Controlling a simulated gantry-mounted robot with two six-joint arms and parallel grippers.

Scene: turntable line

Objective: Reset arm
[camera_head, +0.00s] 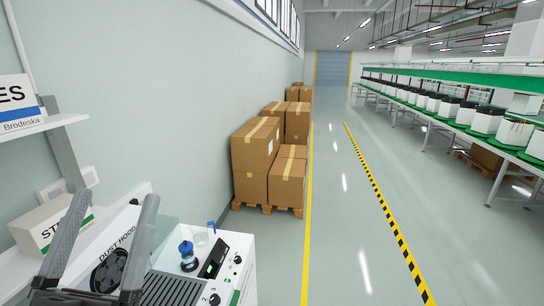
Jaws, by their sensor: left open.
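My left gripper (115,198) is at the lower left, with two dark grey fingers pointing up and spread apart. It is open, and nothing shows held between the fingers. It is in front of a white machine marked "DUST HOOD" (118,240) and hides part of it. My right gripper is not in view.
A white box (48,222) sits left of the fingers, below a wall shelf (45,127). Stacked cartons (250,160) line the wall. The aisle floor (350,215) is clear; workbenches (460,128) stand right.

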